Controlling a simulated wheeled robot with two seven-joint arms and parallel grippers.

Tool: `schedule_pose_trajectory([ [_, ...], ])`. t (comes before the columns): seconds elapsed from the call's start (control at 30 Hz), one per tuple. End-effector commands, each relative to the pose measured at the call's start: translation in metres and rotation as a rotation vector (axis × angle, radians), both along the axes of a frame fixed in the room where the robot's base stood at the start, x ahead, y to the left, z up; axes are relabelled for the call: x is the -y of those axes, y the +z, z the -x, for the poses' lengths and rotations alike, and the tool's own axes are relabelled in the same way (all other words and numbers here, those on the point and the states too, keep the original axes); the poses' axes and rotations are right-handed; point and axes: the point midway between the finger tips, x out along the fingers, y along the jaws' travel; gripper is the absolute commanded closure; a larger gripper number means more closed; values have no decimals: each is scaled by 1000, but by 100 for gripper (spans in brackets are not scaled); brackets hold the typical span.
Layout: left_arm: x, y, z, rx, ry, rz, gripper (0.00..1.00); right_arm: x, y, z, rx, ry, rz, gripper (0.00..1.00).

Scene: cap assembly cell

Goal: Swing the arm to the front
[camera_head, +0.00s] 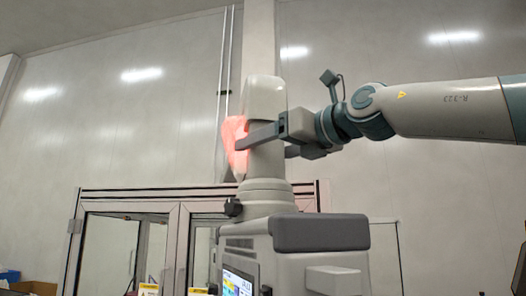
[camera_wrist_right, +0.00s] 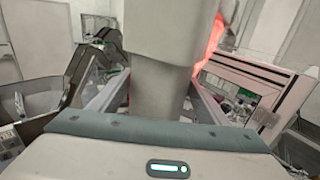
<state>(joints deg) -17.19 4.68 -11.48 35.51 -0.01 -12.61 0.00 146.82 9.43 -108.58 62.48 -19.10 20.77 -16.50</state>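A grey machine with an upright column and a rounded head (camera_head: 265,97) stands in the middle of the head view. A glowing red part (camera_head: 232,142) is on the head's left side. My right gripper (camera_head: 262,146) reaches in from the right with its fingers on either side of the column. One finger passes in front of it; the other is partly hidden behind it. In the right wrist view the column (camera_wrist_right: 160,95) stands between the two spread fingers. Whether either finger touches it I cannot tell. My left gripper is in neither view.
The machine's body has a dark padded block (camera_head: 320,233) and a lit screen (camera_head: 238,283) below the column. Behind it are a framed glass door (camera_head: 115,250) and a pale wall. A cardboard box (camera_head: 33,287) is at the lower left.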

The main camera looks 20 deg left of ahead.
Motion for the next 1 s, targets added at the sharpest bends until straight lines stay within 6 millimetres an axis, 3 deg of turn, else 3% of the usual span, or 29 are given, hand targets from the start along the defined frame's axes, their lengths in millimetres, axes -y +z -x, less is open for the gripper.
schedule_pose_trajectory([
  [0.27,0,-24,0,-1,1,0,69,32,-4,17,2,-3,-3,34],
  [0.7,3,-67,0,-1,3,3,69,106,-4,63,0,0,-2,34],
  [1.0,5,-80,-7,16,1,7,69,139,-2,83,-1,1,-1,34],
])
